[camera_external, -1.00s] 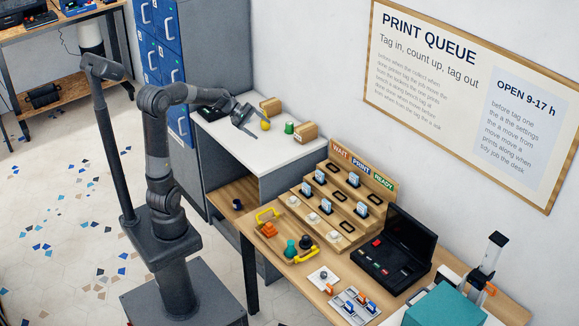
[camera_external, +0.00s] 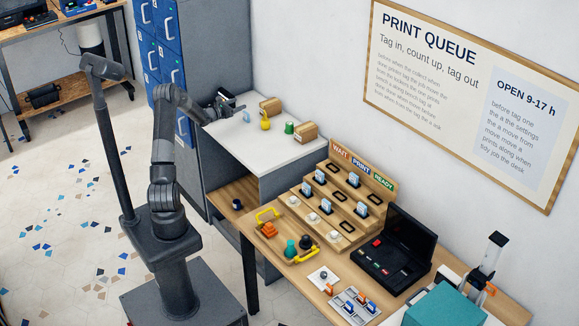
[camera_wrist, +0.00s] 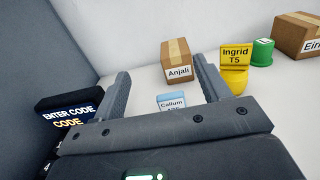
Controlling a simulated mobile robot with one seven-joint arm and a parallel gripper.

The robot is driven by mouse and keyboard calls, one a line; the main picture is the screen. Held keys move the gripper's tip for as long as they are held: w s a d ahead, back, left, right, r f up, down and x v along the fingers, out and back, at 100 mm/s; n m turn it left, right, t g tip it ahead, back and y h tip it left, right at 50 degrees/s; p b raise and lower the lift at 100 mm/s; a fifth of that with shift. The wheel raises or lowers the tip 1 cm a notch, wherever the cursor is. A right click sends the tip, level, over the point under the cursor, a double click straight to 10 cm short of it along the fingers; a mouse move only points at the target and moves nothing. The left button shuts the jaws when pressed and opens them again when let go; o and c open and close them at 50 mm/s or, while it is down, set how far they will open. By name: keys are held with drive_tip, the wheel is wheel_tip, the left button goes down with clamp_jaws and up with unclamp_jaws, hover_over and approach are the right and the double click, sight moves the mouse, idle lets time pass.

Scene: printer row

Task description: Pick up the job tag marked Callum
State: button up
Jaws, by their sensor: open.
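The light blue job tag marked Callum (camera_wrist: 171,101) shows in the wrist view between my two fingers, its lower part hidden by my gripper body. In the external view it is a small pale blue piece (camera_external: 246,116) on the white counter, left of the yellow tag. My gripper (camera_wrist: 160,72) is open, with one finger on each side of the Callum tag in the picture and nothing held. In the external view my gripper (camera_external: 226,105) is at the counter's back left, just left of the tag. I cannot tell whether the fingers touch it.
A yellow tag marked Ingrid (camera_wrist: 236,58) and a green spool (camera_wrist: 262,52) stand to the right. A box labelled Anjali (camera_wrist: 176,62) is behind, and another box (camera_wrist: 298,36) is far right. A dark "ENTER CODE" panel (camera_wrist: 70,112) is on the left. The counter front (camera_external: 262,150) is clear.

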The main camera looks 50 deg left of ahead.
sight(244, 114)
wheel_tip(244, 114, down, 8)
drive_tip(key=shift+a+r, duration=0.15)
drive_tip(key=shift+r, duration=0.05)
drive_tip(key=shift+w+f, duration=0.3)
drive_tip(key=shift+w, duration=0.6)
drive_tip(key=shift+w+a, duration=0.1)
drive_tip(key=shift+w, duration=2.75)
drive_tip(key=shift+c, duration=0.2)
drive_tip(key=shift+r, duration=0.1)
drive_tip(key=c, duration=1)
drive_tip(key=shift+r, duration=0.1)
